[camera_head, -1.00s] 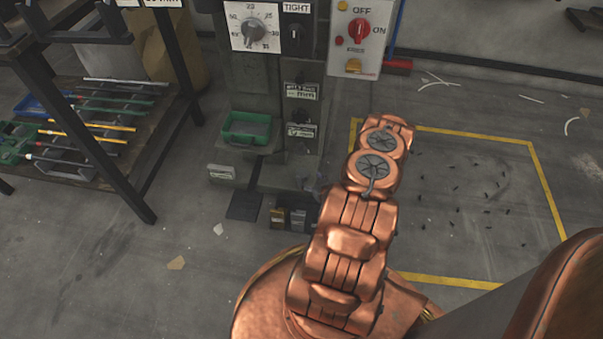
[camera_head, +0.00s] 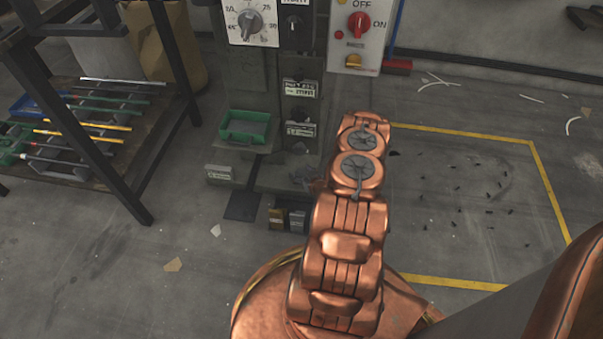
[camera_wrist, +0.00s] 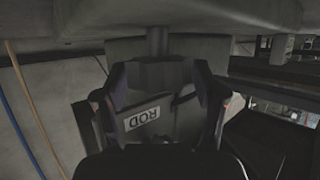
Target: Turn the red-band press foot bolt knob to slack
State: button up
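The press (camera_head: 262,70) stands at the centre back in the head view; no red band is visible on it there. In the wrist view, a dark faceted knob (camera_wrist: 160,74) hangs on a short round stem below a grey overhang. My gripper (camera_wrist: 162,84) has one dark fingertip on each side of this knob, spread about its width. Whether both pads press on it is too dark to tell. An upside-down ROD label (camera_wrist: 142,118) shows below the knob. In the head view my gripper is mostly hidden beyond my copper arm, low at the press.
The press carries a dial (camera_head: 250,22), a small knob (camera_head: 293,23), and a green tray (camera_head: 245,127). A control box (camera_head: 352,38) with a red switch is at its right. A rack (camera_head: 118,100) with rods stands left. Yellow-lined floor lies right.

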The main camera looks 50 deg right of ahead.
jog(key=c, duration=0.9)
jog(key=shift+c, duration=0.2)
jog(key=shift+s+n+y, duration=0.1)
jog(key=shift+n+y, duration=0.2)
jog(key=shift+y, duration=0.1)
jog(key=shift+d+n+y+p, duration=0.1)
jog(key=shift+n+y+p, duration=0.3)
jog(key=shift+n+y, duration=0.55)
jog(key=n+y+b, duration=0.1)
jog(key=y, duration=0.1)
jog(key=n+y+b, duration=0.1)
jog(key=n, duration=0.1)
jog(key=shift+f+y+b, duration=0.35)
jog(key=shift+b, duration=0.05)
jog(key=n+g+y+b, duration=0.1)
jog(key=n+y+b, duration=0.2)
jog(key=shift+b, duration=0.4)
jog(key=shift+r+n+g+y+b, duration=0.15)
jog(key=shift+n+g+y+b, duration=0.5)
jog(key=shift+n+y, duration=0.3)
jog(key=shift+r+n+g+y+b, duration=0.1)
jog(key=shift+n+g+y+b, duration=0.4)
jog(key=shift+n+g+y, duration=0.35)
jog(key=shift+a+n+y, duration=0.2)
jog(key=shift+n+y, duration=0.05)
jog(key=shift+y, duration=0.05)
